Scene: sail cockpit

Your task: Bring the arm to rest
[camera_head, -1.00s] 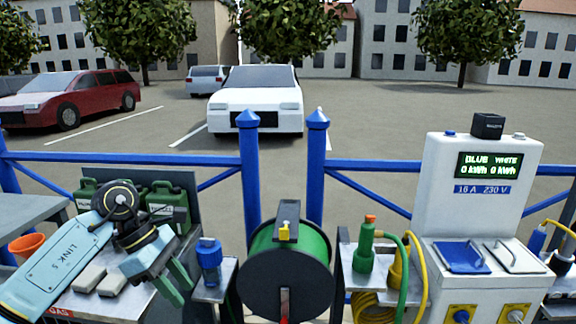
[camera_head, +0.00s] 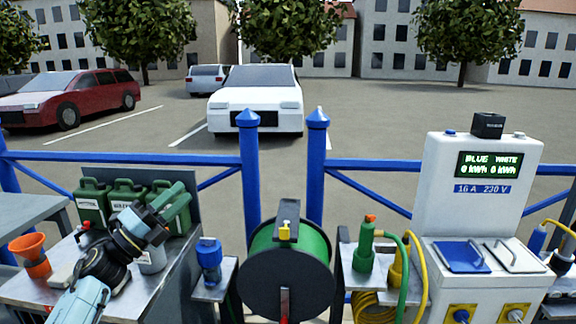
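My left arm (camera_head: 80,302) comes in from the bottom left, with its pale blue link low and its black wrist above the left bench. My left gripper (camera_head: 172,199) points up and to the right, in front of the green canisters. Its green fingers overlap the right-hand green canister (camera_head: 178,222) in the picture, so I cannot tell whether they are apart or touch anything. No held object shows. My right gripper is not in view.
The left bench (camera_head: 130,300) holds green canisters (camera_head: 91,201), an orange funnel (camera_head: 33,254) and a grey cup (camera_head: 152,260) beside my wrist. A blue bottle (camera_head: 209,259), green hose reel (camera_head: 287,275) and white power post (camera_head: 480,200) stand to the right. Blue railings (camera_head: 375,165) run behind.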

